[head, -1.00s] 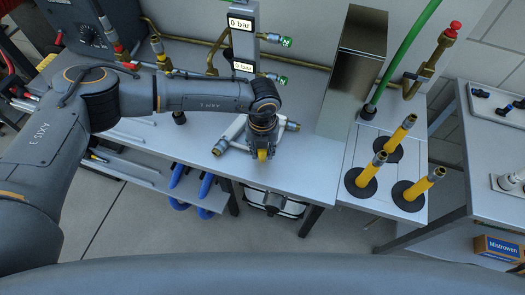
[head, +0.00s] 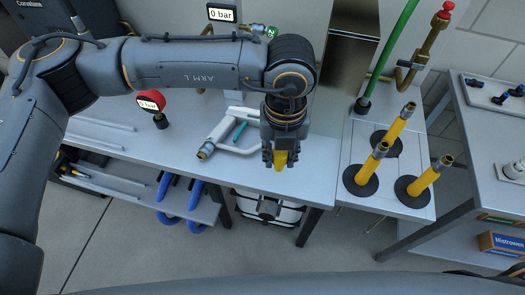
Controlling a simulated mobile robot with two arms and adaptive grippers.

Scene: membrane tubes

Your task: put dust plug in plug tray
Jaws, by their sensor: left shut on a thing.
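My left gripper (head: 280,158) points down at the front edge of the bench. It is shut on a small yellow thing (head: 280,159), which looks like the dust plug; the fingers hide most of it. A flat tray (head: 478,83) with several small dark and blue parts is on the right-hand table. I cannot tell for sure whether it is the plug tray. My right gripper is not in view.
A white pipe frame (head: 237,150) lies on the bench left of the gripper, with a teal stick (head: 240,132) inside it. Several yellow tubes (head: 397,130) stand on black discs at right. A tall metal box (head: 345,60) stands behind. A gap separates the bench and right-hand table.

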